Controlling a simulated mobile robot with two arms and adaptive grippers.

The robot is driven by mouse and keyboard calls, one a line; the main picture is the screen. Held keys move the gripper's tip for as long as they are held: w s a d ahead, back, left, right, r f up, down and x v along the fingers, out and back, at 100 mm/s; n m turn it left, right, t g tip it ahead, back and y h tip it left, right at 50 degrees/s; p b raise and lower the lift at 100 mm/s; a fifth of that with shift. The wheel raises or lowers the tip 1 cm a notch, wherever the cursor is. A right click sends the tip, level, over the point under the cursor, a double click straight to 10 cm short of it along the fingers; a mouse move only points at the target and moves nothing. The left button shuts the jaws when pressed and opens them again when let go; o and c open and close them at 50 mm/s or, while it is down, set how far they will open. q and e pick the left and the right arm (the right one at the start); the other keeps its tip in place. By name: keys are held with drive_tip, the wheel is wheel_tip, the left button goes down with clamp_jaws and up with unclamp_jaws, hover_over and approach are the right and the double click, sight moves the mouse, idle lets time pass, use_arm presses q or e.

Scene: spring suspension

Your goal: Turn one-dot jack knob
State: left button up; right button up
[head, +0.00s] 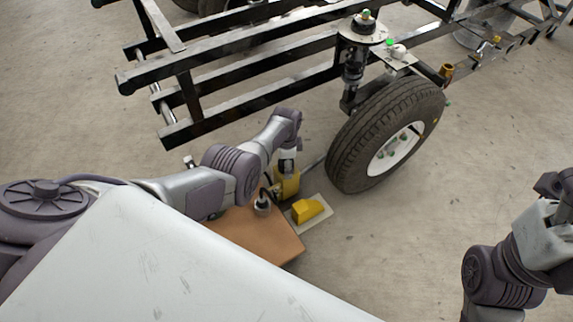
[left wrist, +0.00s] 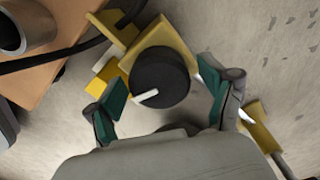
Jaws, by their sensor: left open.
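A round black knob (left wrist: 160,78) with a white pointer line sits on a yellow jack body (left wrist: 150,45) in the left wrist view. I cannot make out any dots on it. In the head view the yellow jack (head: 287,184) stands on the floor by the wheel, with the knob hidden under my gripper. My left gripper (head: 288,160) points down over the jack. Its teal-padded fingers (left wrist: 162,88) are open, one on each side of the knob, with no clear contact. My right gripper (head: 553,188) is at the right edge, partly cut off; its fingers are unclear.
A brown tabletop (head: 262,238) bears a metal cylinder (head: 262,203) with a black cable beside the jack. A yellow block (head: 308,210) on a pale plate lies in front. The tyre (head: 350,150) and black frame (head: 230,78) stand behind.

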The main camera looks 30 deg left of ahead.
use_arm(q)
drive_tip(key=c, duration=1.2)
drive_tip(key=shift+o, duration=0.2)
drive_tip(key=shift+n, duration=0.3)
